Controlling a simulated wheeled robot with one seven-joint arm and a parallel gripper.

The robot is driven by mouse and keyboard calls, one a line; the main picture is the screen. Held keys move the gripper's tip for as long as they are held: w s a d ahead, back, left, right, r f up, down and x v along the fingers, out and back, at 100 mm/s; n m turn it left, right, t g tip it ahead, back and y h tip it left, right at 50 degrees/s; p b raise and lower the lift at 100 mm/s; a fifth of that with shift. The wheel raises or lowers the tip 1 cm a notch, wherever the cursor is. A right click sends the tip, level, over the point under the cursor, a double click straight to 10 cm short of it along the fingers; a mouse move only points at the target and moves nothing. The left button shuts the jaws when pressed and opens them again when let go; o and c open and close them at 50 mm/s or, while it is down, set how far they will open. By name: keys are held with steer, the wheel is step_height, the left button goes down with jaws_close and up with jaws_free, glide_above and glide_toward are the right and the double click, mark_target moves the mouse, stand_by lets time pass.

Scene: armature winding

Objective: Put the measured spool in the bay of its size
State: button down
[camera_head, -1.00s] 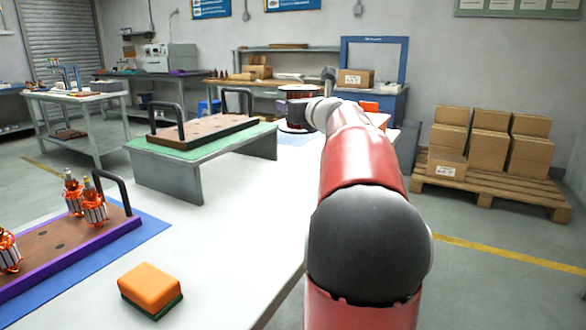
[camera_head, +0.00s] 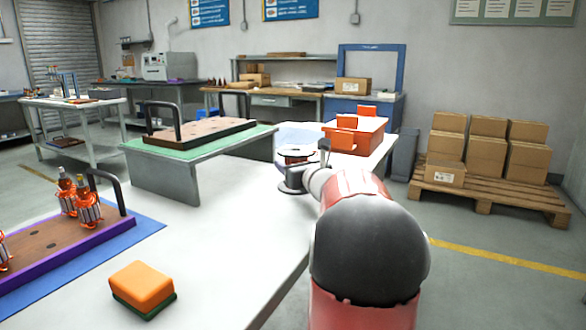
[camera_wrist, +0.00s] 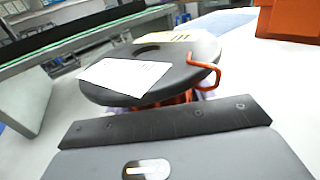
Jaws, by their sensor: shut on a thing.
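The spool (camera_head: 293,172) has dark round flanges and is in the middle of the head view, close above or on the white table; whether it touches cannot be told. In the wrist view its dark upper flange (camera_wrist: 190,68) carries a white paper label and an orange wire end bent over the rim. Orange-red winding shows just below. My gripper (camera_wrist: 165,122) is shut on the spool; the dark jaw bar lies against its near side and hides the lower part. The orange divided rack (camera_head: 356,137) with upright walls stands behind and right of the spool; its bay floors are hidden.
A green-topped stand (camera_head: 195,148) with a handled brown board is left of the spool. An orange-and-green sponge (camera_head: 142,288) and a purple-edged tray (camera_head: 75,235) with armatures lie nearer left. White table between is clear. A blue mat (camera_head: 300,133) lies behind the spool.

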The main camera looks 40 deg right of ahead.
stand_by(0.3)
steer(key=c, duration=1)
jaws_free()
steer(key=shift+f, duration=0.25)
steer(key=o, duration=0.5)
steer(key=shift+r, duration=0.1)
